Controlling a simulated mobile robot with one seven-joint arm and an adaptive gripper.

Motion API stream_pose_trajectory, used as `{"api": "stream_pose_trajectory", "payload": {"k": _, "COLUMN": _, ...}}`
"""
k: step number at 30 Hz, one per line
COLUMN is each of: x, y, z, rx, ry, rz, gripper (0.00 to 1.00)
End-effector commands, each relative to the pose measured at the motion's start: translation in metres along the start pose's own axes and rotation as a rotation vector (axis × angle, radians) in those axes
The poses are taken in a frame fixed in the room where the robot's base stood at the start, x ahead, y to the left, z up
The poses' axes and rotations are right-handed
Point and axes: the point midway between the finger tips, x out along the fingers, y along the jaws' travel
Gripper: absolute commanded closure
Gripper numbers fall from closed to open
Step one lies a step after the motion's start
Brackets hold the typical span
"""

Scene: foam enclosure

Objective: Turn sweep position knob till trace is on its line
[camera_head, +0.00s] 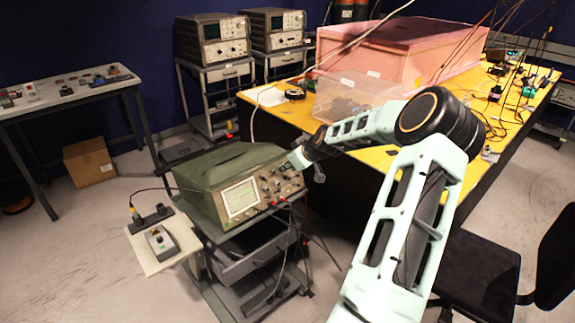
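A green oscilloscope (228,165) stands on a grey cart left of the middle. Its lit screen (240,198) faces me, with a grid on it; the trace is too small to make out. Several knobs (271,186) sit on the panel right of the screen. Which one is the sweep position knob cannot be told at this size. My arm reaches in from the lower right. My gripper (294,160) is at the panel's upper right corner and hides part of it. Whether it touches a knob, and whether its fingers are open or shut, cannot be told.
Cables (300,228) hang from the panel's lower edge. A small side shelf (148,257) holds a control box. A yellow table (292,116) with a clear box and a pink foam box stands behind my arm. A black chair (478,272) is at the right.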

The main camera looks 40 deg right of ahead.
Motion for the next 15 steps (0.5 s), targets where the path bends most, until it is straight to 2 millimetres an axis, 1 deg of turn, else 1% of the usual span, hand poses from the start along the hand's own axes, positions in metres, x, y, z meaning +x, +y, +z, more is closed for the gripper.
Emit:
{"api": "stream_pose_trajectory", "payload": {"k": 3, "x": 0.0042, "y": -0.0006, "z": 0.0002, "rx": 0.000, "ry": 0.000, "rz": -0.001, "gripper": 0.73}}
{"api": "stream_pose_trajectory", "payload": {"k": 10, "x": 0.0044, "y": -0.0004, "z": 0.0003, "rx": 0.000, "ry": -0.001, "rz": -0.001, "gripper": 0.73}}
{"api": "stream_pose_trajectory", "payload": {"k": 15, "x": 0.0042, "y": -0.0004, "z": 0.0003, "rx": 0.000, "ry": -0.001, "rz": -0.001, "gripper": 0.92}}
